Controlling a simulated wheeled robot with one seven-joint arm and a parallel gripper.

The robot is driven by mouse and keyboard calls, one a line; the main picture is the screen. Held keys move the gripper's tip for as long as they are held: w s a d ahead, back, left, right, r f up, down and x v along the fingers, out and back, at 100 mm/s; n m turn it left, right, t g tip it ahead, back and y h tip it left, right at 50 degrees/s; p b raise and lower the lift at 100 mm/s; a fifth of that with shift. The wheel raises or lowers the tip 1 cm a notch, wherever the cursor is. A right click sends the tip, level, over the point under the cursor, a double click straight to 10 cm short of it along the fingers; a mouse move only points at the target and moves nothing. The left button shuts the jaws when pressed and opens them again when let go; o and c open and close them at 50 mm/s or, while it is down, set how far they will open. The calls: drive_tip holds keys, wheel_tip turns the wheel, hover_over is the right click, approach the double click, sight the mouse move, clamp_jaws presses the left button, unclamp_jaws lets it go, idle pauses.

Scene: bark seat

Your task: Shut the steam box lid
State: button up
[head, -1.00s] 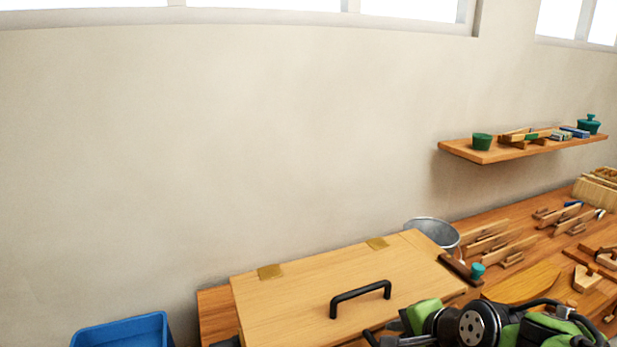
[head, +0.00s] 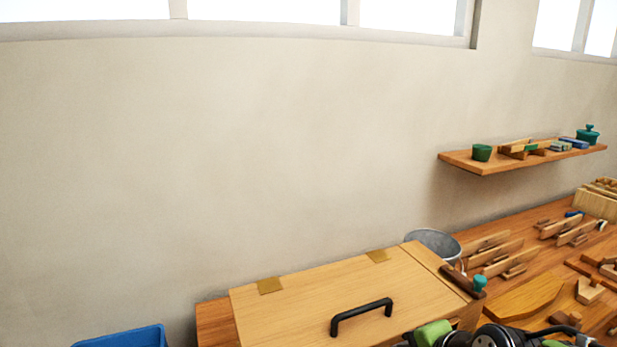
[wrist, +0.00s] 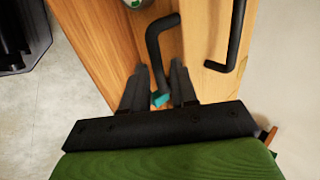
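The steam box lid (head: 300,300) is a pale wooden panel with brass hinges at its back edge and a black bar handle (head: 361,314) on top. In the head view it looks to lie down over the box, but its front edge is out of frame, so I cannot tell if a gap remains. In the wrist view my gripper (wrist: 160,75) has its two dark fingers apart. A bent black bar (wrist: 153,45) and a small teal piece (wrist: 160,99) show in the gap between them; I see no finger closed on either. Another black handle (wrist: 237,35) is to the right.
A blue bin (head: 120,337) is at the lower left. A metal bucket (head: 434,240) stands behind the box's right end. A dark bar with a teal knob (head: 480,282) is at the box's right. Wooden tools crowd the bench (head: 530,240) on the right; a shelf (head: 520,160) hangs above.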

drive_tip(key=p+v, duration=0.3)
drive_tip(key=v, duration=0.2)
drive_tip(key=shift+r, duration=0.1)
idle(0.7)
drive_tip(key=s+a+n+g+h, duration=0.2)
drive_tip(key=s+a+n, duration=0.3)
drive_tip(key=s+n, duration=0.7)
drive_tip(key=shift+s+r+n, duration=0.25)
drive_tip(key=shift+n, duration=0.95)
